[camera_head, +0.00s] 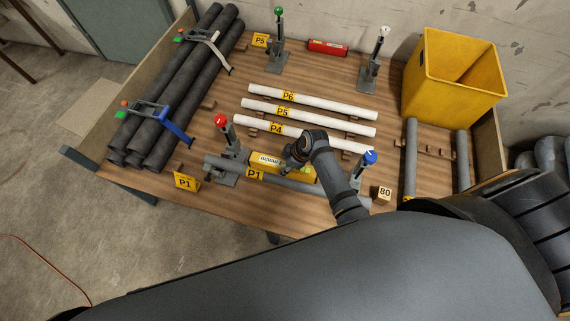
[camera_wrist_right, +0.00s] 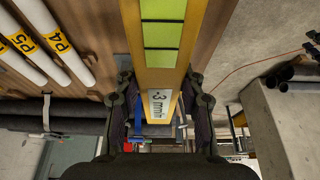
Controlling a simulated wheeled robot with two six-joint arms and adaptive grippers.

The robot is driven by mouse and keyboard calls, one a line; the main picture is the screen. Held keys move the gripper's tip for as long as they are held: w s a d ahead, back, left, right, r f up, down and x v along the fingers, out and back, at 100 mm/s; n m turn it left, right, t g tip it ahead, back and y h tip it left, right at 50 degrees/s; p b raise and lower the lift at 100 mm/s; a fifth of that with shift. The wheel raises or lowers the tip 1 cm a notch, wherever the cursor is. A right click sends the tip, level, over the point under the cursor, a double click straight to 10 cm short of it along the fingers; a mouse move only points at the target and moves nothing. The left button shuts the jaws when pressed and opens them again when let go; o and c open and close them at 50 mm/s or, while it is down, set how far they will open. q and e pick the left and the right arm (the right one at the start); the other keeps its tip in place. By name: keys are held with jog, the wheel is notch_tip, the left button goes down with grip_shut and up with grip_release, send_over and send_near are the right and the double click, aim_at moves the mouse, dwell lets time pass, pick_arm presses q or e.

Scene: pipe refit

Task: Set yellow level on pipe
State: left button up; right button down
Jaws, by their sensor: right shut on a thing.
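The yellow level (camera_head: 308,174) has a white label and green vials, and it also shows in the wrist view (camera_wrist_right: 186,25). My right gripper (camera_head: 296,161) is shut on it; in the wrist view the fingers (camera_wrist_right: 160,108) stand on both sides of its body. The pipe is held between the red-knobbed clamp stand (camera_head: 222,135) and the blue-knobbed clamp stand (camera_head: 368,168). My left gripper is out of view.
White pipes (camera_head: 312,102) lie behind, and dark pipes (camera_head: 180,75) with clamps are stacked at left. A yellow bin (camera_head: 450,85) stands back right, with grey pipes (camera_head: 410,150) before it. A red level (camera_head: 327,47) lies at the back. A block marked 80 (camera_head: 382,194) sits near the front edge.

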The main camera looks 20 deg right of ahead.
jog(key=shift+f+b, duration=0.4)
jog(key=shift+f, duration=0.3)
jog(key=shift+s+f+b, duration=0.1)
jog(key=shift+f+b, duration=0.15)
jog(key=shift+b, duration=0.15)
jog(key=shift+f+b, duration=0.7)
jog(key=shift+b, duration=0.05)
jog(key=shift+f, duration=0.25)
jog(key=shift+f+b, duration=0.35)
jog(key=shift+f, duration=0.05)
jog(key=shift+f+b, duration=0.4)
jog(key=shift+f, duration=0.5)
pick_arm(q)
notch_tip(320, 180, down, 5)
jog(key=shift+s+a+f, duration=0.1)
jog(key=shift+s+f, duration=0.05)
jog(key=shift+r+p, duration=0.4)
pick_arm(e)
jog(key=shift+s+d, duration=0.2)
